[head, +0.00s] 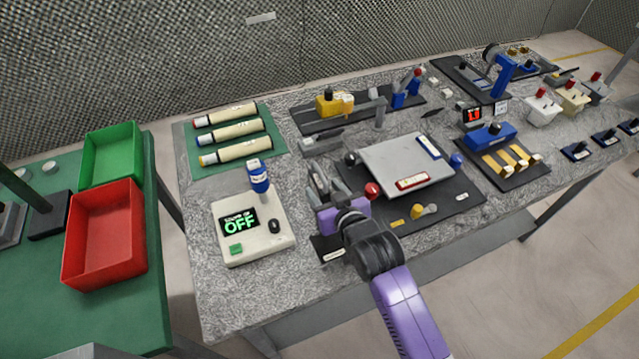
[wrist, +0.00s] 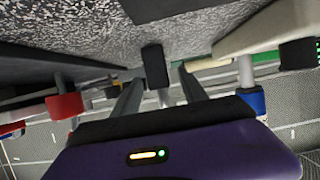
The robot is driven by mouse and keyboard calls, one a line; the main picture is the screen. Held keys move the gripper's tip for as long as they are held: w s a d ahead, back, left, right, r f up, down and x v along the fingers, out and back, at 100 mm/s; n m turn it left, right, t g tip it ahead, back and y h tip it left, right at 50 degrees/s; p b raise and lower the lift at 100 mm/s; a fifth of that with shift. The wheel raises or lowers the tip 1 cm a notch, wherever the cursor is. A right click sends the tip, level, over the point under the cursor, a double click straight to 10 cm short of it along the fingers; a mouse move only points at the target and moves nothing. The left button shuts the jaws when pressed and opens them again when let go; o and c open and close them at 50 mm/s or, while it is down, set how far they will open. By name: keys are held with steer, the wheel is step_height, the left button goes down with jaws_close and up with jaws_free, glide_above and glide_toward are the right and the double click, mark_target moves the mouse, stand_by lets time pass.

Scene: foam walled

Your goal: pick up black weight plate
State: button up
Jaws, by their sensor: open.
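My gripper (head: 318,178) is low over the grey speckled table, between the white box with the OFF display and the dark mat. In the wrist view the two fingers of my gripper (wrist: 160,92) are apart. A small black upright piece (wrist: 155,67) shows between and beyond the fingertips; it looks like the black weight plate seen edge-on, but I cannot be sure. No contact with the fingers is clear. In the head view my gripper hides most of that spot.
A red knob (head: 372,190) and a grey plate (head: 405,160) are to the right. A black slab (head: 326,246) lies in front. Red (head: 105,245) and green bins stand far left.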

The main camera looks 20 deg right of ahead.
mark_target(319, 180)
steer(key=shift+x, duration=1.85)
steer(key=shift+r, duration=0.1)
steer(key=shift+c, duration=0.4)
jaws_close()
steer(key=shift+w+r, duration=0.1)
steer(key=shift+r, duration=0.15)
